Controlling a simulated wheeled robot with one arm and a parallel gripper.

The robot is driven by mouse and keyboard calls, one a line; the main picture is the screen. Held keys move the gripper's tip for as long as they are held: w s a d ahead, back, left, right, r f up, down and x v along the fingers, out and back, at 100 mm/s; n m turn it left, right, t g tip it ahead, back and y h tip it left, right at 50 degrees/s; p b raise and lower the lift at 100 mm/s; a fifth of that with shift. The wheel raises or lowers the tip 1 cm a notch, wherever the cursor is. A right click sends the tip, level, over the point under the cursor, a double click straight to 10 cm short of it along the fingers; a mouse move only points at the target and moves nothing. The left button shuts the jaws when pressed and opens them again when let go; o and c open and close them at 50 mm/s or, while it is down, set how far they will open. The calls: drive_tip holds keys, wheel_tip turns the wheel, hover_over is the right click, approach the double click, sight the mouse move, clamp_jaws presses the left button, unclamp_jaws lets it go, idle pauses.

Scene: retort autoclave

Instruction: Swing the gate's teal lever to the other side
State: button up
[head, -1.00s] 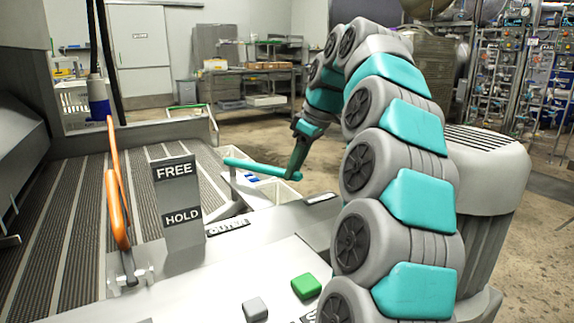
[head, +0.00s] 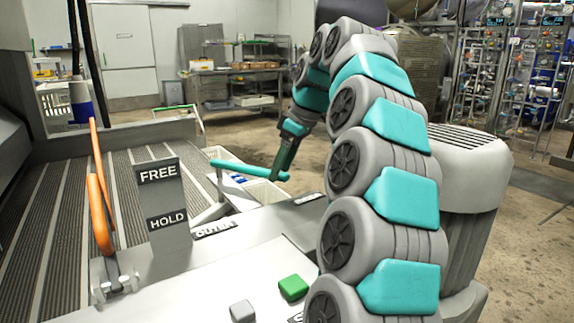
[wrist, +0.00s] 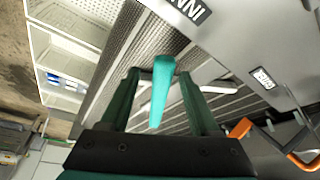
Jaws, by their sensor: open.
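The teal lever (head: 238,168) is a long bar that lies nearly level, above a pale bin beside the gate panel. Its right end meets my gripper (head: 281,174), which comes down from above. In the wrist view the lever (wrist: 161,88) runs between the two dark green fingers of my gripper (wrist: 159,74). The fingers are open, with a gap on each side of the lever. I cannot tell whether either finger touches it. The lever's pivot is not clear in the head view.
A FREE/HOLD sign post (head: 163,205) and an orange handle (head: 99,215) stand left of the lever. A green button (head: 293,287) and a grey button (head: 242,311) sit on the front panel. Pale bins (head: 262,190) are below the lever. Open floor lies behind.

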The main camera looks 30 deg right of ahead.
drive_tip(key=shift+s+d+r, duration=0.15)
drive_tip(key=shift+s+r, duration=0.05)
drive_tip(key=shift+r, duration=0.5)
drive_tip(key=s+d+r+p, duration=0.2)
drive_tip(key=s+d, duration=0.5)
drive_tip(key=s, duration=0.4)
drive_tip(key=shift+d+r, duration=0.15)
drive_tip(key=shift+r, duration=0.45)
drive_tip(key=shift+s, duration=0.1)
